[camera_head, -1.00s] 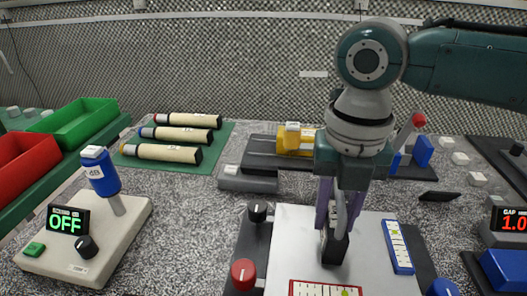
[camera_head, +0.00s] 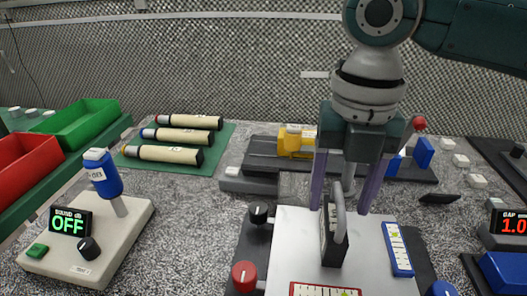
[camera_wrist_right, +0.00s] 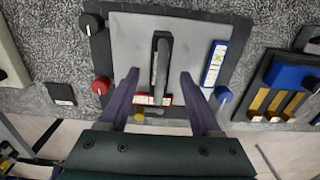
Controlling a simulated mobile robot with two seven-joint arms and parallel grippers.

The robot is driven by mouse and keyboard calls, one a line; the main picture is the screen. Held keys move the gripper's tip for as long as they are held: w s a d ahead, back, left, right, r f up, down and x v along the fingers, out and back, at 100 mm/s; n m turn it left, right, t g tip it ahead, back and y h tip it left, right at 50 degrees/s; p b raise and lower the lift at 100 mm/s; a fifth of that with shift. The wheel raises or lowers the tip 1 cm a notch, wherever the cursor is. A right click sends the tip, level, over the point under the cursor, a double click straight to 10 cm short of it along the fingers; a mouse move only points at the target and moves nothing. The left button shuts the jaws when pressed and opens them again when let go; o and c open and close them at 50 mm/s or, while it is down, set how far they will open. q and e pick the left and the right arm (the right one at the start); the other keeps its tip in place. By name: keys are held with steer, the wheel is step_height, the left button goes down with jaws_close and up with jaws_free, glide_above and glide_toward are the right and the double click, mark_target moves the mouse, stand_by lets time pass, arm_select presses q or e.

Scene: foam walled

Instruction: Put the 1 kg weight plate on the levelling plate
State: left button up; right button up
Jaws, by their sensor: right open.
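The weight plate (camera_head: 334,248), a dark block with a grey handle, stands upright on the light grey levelling plate (camera_head: 290,255). In the right wrist view the weight plate (camera_wrist_right: 161,60) sits near the middle of the levelling plate (camera_wrist_right: 195,55). My right gripper (camera_head: 342,208) is open, its purple fingers spread on either side of the handle and apart from it. In the right wrist view my right gripper (camera_wrist_right: 159,76) shows a clear gap on both sides of the handle. My left gripper is not in view.
The levelling plate has a red knob (camera_head: 244,275), a black knob (camera_head: 259,212), a blue-framed level (camera_head: 398,248) and a red-framed level (camera_head: 325,290). A yellow device (camera_head: 296,141) stands behind. A sound meter box (camera_head: 110,245) is at left. Speckled counter is free between them.

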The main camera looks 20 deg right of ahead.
step_height(320, 180, up, 8)
steer(key=shift+f+p, duration=0.2)
steer(key=shift+p, duration=0.1)
steer(key=s+a+f+m+t+y, duration=0.2)
steer(key=s+a+f+m+y, duration=0.1)
steer(key=s+a+f+m, duration=0.65)
steer(key=s+d+m+t+h, duration=0.1)
steer(key=s+d+m, duration=0.5)
steer(key=m, duration=1.2)
steer(key=shift+s+d+t+h, duration=0.2)
steer(key=shift+s+t+h, duration=0.1)
steer(key=shift+h, duration=0.6)
